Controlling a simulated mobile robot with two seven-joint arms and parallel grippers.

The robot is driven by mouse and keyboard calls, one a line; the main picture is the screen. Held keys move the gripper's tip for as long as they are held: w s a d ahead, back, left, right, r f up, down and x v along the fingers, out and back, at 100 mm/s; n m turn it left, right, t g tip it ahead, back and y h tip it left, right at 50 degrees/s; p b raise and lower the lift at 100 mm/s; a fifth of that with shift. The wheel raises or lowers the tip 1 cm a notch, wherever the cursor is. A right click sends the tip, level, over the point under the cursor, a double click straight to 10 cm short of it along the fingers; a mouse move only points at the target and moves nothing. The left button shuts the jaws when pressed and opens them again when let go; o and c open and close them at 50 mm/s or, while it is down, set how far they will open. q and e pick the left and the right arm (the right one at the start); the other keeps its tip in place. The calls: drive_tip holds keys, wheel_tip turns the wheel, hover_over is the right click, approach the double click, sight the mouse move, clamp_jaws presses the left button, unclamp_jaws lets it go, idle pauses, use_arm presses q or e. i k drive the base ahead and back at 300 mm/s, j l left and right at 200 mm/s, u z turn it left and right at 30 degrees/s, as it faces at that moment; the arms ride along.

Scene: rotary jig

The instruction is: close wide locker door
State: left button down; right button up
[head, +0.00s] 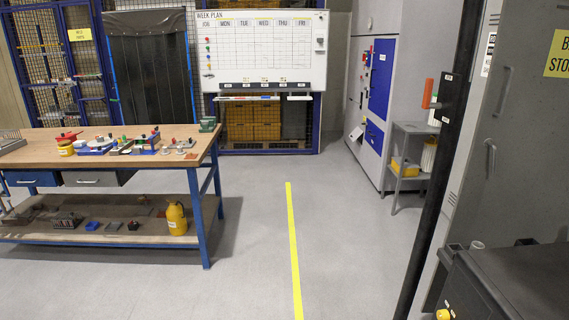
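A tall grey metal panel (510,125) with two handles stands at the right edge, close to me. It carries a yellow sign (560,54) cut off by the frame, and looks like a locker door. I cannot tell from this view how far open it is. Neither of my grippers is in view.
A black object (515,285) fills the lower right corner in front of the grey panel. A wooden-topped workbench (115,158) with parts stands left. A small grey shelf stand (409,165) is right of centre. The grey floor around the yellow line (293,250) is clear.

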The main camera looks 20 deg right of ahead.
sight(524, 110)
drive_tip(key=i+z, duration=0.25)
drive_tip(key=i, duration=0.4)
drive_tip(key=i+z, duration=0.25)
drive_tip(key=i, duration=0.4)
drive_tip(key=i+z, duration=0.7)
drive_tip(key=i+j+z, duration=0.15)
drive_tip(key=z, duration=0.25)
drive_tip(key=i+z, duration=0.15)
drive_tip(key=z, duration=0.3)
drive_tip(key=i+j+z, duration=0.15)
drive_tip(key=z, duration=0.25)
drive_tip(key=i+j+z, duration=0.15)
drive_tip(key=z, duration=0.3)
drive_tip(key=i+j+z, duration=0.7)
drive_tip(key=i, duration=0.2)
